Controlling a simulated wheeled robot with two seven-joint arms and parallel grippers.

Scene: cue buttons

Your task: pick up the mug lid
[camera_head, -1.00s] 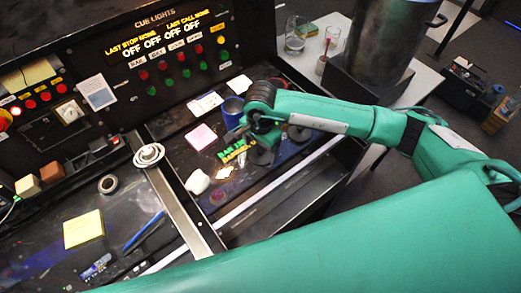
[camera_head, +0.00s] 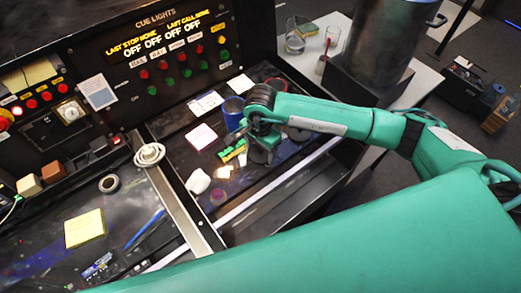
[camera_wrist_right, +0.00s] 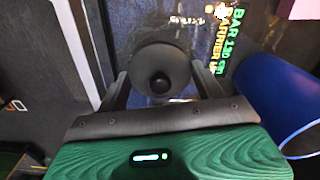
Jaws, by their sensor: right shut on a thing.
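The mug lid (camera_wrist_right: 160,68) is a dark round disc with a black knob in the right wrist view. It sits between the two fingers of my right gripper (camera_wrist_right: 162,92), which is shut on it. In the head view my right gripper (camera_head: 262,153) points down over the right-hand desk panel, and the lid there is mostly hidden by it. A blue mug (camera_head: 233,110) stands just behind and left of the gripper; it also shows at the right of the right wrist view (camera_wrist_right: 285,100). My left gripper is not in view.
A pink note (camera_head: 201,137), a white lump (camera_head: 198,181) and a white card (camera_head: 205,103) lie left of the gripper. A tape roll (camera_head: 109,184) and a yellow note (camera_head: 85,228) lie on the left panel. The cue light board (camera_head: 160,60) rises behind.

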